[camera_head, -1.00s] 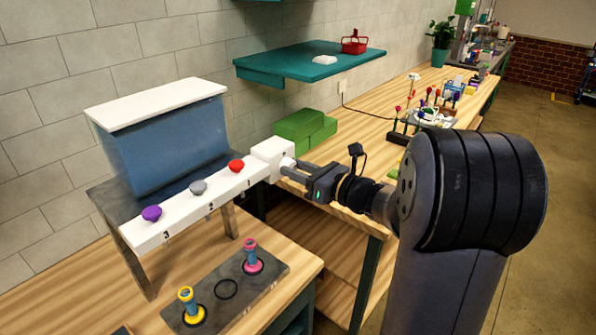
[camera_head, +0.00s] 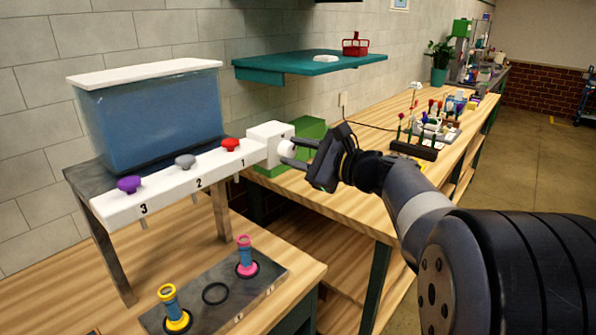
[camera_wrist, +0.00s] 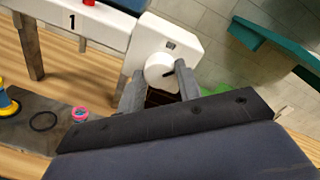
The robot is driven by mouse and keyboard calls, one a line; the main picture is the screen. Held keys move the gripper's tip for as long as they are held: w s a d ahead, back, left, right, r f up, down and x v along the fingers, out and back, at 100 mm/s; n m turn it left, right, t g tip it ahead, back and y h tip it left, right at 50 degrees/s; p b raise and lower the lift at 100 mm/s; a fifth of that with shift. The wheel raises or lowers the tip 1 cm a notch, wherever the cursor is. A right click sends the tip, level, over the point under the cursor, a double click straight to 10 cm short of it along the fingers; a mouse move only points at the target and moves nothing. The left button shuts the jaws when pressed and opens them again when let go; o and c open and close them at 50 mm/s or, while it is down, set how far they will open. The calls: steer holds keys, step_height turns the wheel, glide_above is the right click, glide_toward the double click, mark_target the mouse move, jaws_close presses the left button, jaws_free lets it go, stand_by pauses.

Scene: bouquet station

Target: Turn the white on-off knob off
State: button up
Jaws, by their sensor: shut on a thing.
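The white on-off knob (camera_head: 286,148) sits on the front face of the white box (camera_head: 268,131) at the right end of the tap rail. In the wrist view the round knob (camera_wrist: 161,72) has a dark pointer mark slanting toward its upper right. My gripper (camera_head: 297,151) is at the knob, with one finger on each side of it. In the wrist view my gripper (camera_wrist: 158,90) is shut on the knob, and its fingers partly hide the knob's lower edge.
The white rail (camera_head: 165,190) carries purple (camera_head: 129,184), grey (camera_head: 185,161) and red (camera_head: 230,145) knobs under a blue tank (camera_head: 150,120).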

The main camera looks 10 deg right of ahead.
steer(key=n+b, duration=0.1)
steer(key=b, duration=0.1)
steer(key=n+b, duration=0.4)
steer(key=shift+f+h+b, duration=0.25)
steer(key=shift+h+b, duration=0.05)
steer(key=shift+a+r+n+b, duration=0.1)
steer(key=shift+r+n+b, duration=0.05)
steer(key=shift+n+b, duration=1.2)
steer(key=shift+r, duration=0.1)
steer(key=o, duration=1)
steer(key=shift+s, duration=0.1)
steer(key=v, duration=1)
steer(key=shift+s+b, duration=0.35)
steer(key=shift+s, duration=0.05)
steer(key=shift+w, duration=0.1)
